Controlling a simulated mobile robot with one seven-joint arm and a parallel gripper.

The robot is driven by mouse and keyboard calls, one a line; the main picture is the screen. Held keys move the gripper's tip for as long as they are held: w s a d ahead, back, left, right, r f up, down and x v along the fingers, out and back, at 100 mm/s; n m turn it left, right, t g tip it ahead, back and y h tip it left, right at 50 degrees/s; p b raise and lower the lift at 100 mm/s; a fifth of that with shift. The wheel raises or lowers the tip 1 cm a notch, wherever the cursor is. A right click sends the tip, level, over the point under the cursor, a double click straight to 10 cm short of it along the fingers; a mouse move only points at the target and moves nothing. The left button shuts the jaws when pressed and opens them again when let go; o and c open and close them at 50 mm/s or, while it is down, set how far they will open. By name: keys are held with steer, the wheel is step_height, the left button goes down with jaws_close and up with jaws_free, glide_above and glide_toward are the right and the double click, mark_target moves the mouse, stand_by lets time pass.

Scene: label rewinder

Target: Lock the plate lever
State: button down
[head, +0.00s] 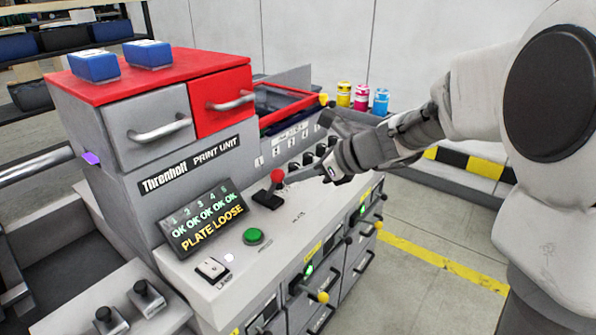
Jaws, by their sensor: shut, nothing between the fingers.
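A lever with a red ball knob (277,176) stands on a black base on the grey console top. I take it to be the plate lever; the small print beside it is too small to read. The display (205,217) reads "PLATE LOOSE" under a row of "OK" marks. My gripper (318,176) is just right of the red knob, at about its height, and is shut and empty. Its fingertips are small and partly blurred, so I cannot tell whether they touch the lever.
A green button (253,236) and a white rocker switch (212,268) sit on the console nearer the front. Several black knobs line the panel behind. Levers with yellow knobs (323,297) stick out from the front face. Ink bottles (361,97) stand at the back. Floor is clear at right.

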steer(key=shift+w+a+r+g+h+p, duration=0.15)
steer(key=shift+r+g+h+p, duration=0.15)
steer(key=shift+p, duration=0.6)
steer(key=p, duration=0.2)
steer(key=r+p, duration=0.1)
steer(key=p, duration=0.1)
steer(key=shift+w+a+h, duration=0.2)
steer(key=shift+a+h, duration=0.1)
steer(key=shift+a, duration=0.05)
steer(key=w+a+p, duration=0.1)
steer(key=p, duration=0.2)
steer(key=w+a+r+g+p, duration=0.1)
steer(key=p, duration=0.2)
steer(key=shift+a+r+h, duration=0.1)
steer(key=shift+a+h, duration=0.25)
steer(key=shift+h, duration=0.05)
steer(key=shift+w+a+p, duration=1.05)
steer(key=shift+w+a, duration=0.35)
steer(key=shift+a, duration=0.25)
steer(key=shift+r, duration=0.1)
